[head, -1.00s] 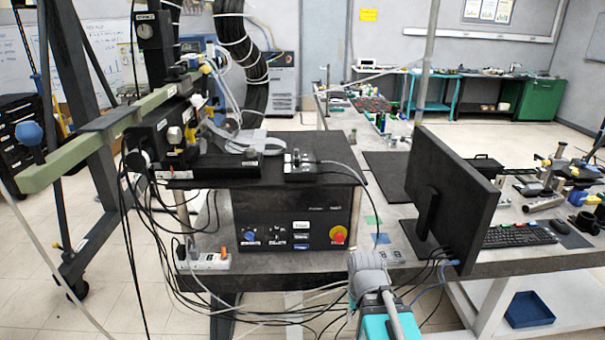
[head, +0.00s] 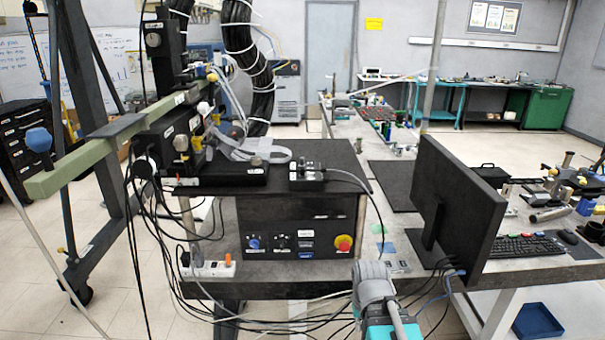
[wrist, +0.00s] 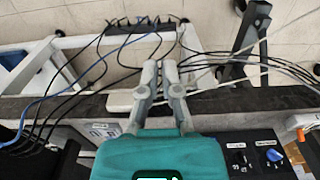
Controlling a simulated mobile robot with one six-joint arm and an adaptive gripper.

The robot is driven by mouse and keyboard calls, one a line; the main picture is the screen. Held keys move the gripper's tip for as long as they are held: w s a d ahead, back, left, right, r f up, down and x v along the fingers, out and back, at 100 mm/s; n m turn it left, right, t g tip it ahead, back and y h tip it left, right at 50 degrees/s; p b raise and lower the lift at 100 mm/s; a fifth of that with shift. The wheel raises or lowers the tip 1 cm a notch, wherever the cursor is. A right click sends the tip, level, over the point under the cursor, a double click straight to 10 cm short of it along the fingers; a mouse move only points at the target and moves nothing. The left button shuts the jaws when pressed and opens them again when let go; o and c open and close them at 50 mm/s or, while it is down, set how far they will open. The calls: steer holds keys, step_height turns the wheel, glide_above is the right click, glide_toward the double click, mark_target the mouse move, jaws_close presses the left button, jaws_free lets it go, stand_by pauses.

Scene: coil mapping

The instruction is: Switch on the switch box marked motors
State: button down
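A black control box (head: 270,217) stands on the near bench; its front carries a blue knob (head: 254,242), a black knob (head: 281,242) and a red stop button on yellow (head: 344,243). Its small labels are unreadable. A small switch box (head: 307,173) sits on top, with a grey cable. Part of the control box front shows at the lower right in the wrist view (wrist: 254,169), with black and blue knobs. My gripper (wrist: 160,66) points at the bench edge, apart from the box. Its fingers are close together and hold nothing. In the head view the fingers are hidden.
A monitor (head: 455,205) stands right of the control box. A white power strip (head: 208,270) lies at the bench edge on the left. Loose cables hang below the edge. A green beam (head: 85,160) with black devices stands at left.

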mark_target(302, 171)
steer(key=w+a+r+m+t+y+b, duration=0.1)
steer(key=w+a+r+m+t+b, duration=0.1)
steer(key=w+a+t, duration=0.5)
steer(key=w+a+r+m+t+y+b, duration=0.1)
steer(key=w+a+r+m+t+y, duration=0.15)
steer(key=w, duration=0.75)
steer(key=w+a+r+m+t+h+b, duration=0.1)
steer(key=w+a+r+m+t+b, duration=0.1)
steer(key=r+m+t, duration=0.4)
steer(key=w+a+r+m+t+h+b, duration=0.2)
steer(key=w+a+r+m+t, duration=0.1)
steer(key=w+r+m+t, duration=0.2)
steer(key=shift+r+m+t, duration=1.15)
steer(key=shift+r+m, duration=0.1)
steer(key=shift+r, duration=0.75)
steer(key=shift+h, duration=0.25)
steer(key=p+x, duration=0.6)
steer(key=x, duration=0.8)
steer(key=shift+d, duration=0.3)
steer(key=shift+r+p, duration=0.1)
steer(key=shift+p, duration=0.3)
